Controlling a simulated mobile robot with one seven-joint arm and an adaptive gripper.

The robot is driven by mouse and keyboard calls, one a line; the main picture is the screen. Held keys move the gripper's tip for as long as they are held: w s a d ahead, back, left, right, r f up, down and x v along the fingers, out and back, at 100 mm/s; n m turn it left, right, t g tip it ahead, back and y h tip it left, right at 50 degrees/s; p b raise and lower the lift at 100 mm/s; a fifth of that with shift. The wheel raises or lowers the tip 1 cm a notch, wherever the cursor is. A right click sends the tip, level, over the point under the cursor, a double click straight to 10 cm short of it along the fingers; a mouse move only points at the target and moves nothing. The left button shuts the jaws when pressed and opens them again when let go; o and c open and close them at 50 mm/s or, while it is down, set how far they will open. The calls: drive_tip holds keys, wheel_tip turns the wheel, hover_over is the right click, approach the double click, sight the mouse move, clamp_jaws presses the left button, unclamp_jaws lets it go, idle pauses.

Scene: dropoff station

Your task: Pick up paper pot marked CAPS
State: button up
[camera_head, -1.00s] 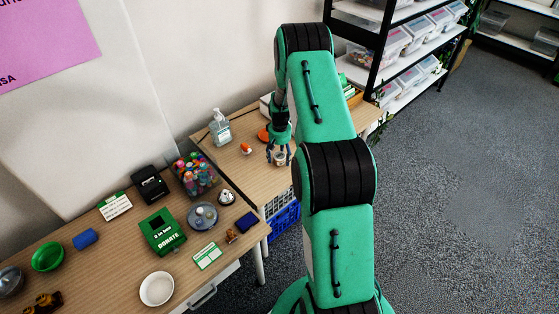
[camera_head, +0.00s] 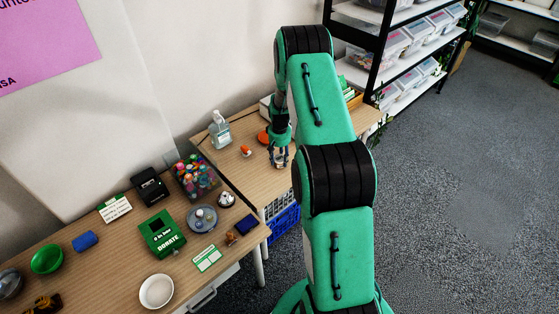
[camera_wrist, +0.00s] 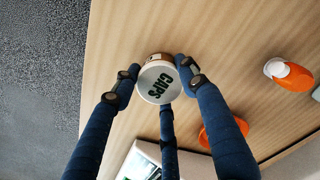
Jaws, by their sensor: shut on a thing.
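The paper pot marked CAPS (camera_wrist: 159,83) shows in the wrist view, a small round pot with a pale top and dark letters. My gripper (camera_wrist: 158,78) has its fingers closed around the pot's sides, with a third finger below it in the picture. In the head view my gripper (camera_head: 279,160) is low over the far table, and the pot is too small and covered there to make out well. I cannot tell whether the pot touches the table.
An orange and white object (camera_wrist: 289,74) and an orange disc (camera_wrist: 222,132) lie near the pot on the table. A sanitiser bottle (camera_head: 220,130) stands at the back. The near table holds a green donate box (camera_head: 162,234), bowls and a tub of coloured items (camera_head: 197,176).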

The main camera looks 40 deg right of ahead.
sight(280, 159)
drive_tip(key=shift+r, duration=0.5)
wheel_tip(280, 159, up, 3)
drive_tip(key=shift+s+a+f+p, duration=0.1)
drive_tip(key=shift+s+f+p, duration=0.05)
drive_tip(key=shift+p, duration=0.2)
drive_tip(key=s+a+r+p, duration=0.1)
drive_tip(key=s+a, duration=0.7)
drive_tip(key=s, duration=0.5)
drive_tip(key=shift+a, duration=0.15)
